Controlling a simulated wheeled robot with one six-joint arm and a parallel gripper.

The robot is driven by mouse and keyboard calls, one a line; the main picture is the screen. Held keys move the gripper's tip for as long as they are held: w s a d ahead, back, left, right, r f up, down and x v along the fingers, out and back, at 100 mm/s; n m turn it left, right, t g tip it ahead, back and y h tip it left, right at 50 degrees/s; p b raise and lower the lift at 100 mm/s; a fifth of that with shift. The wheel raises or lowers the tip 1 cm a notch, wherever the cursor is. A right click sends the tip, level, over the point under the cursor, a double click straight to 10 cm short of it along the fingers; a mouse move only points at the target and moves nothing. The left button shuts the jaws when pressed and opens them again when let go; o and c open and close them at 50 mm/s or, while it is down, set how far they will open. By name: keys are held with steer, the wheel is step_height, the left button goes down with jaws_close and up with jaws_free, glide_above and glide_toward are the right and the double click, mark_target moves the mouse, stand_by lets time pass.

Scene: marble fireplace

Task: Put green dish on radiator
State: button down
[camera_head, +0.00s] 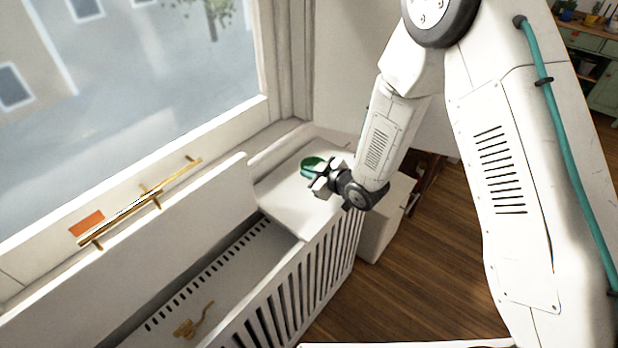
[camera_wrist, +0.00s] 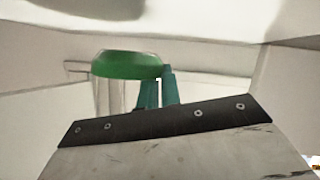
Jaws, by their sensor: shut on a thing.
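The green dish (camera_head: 309,164) is small and round. My gripper (camera_head: 322,178) is shut on it over the flat white top (camera_head: 288,205) at the far right end of the radiator (camera_head: 300,280). I cannot tell whether the dish touches that top. In the wrist view the green dish (camera_wrist: 125,66) shows edge-on beside the teal fingers of my gripper (camera_wrist: 158,90). The radiator has a white slatted front, and its left part is open from above.
A gold rail (camera_head: 140,202) and an orange card (camera_head: 87,223) lie on the left, near the window (camera_head: 150,70). A gold object (camera_head: 193,322) lies inside the open radiator part. Wooden floor (camera_head: 430,270) is clear to the right.

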steer(key=f, duration=0.3)
steer(key=shift+s+d, duration=0.1)
steer(key=shift+d, duration=0.2)
steer(key=shift+a+f, duration=0.1)
steer(key=shift+a, duration=0.05)
steer(key=c, duration=1.6)
jaws_free()
steer(key=shift+o, duration=0.2)
steer(key=v, duration=1.2)
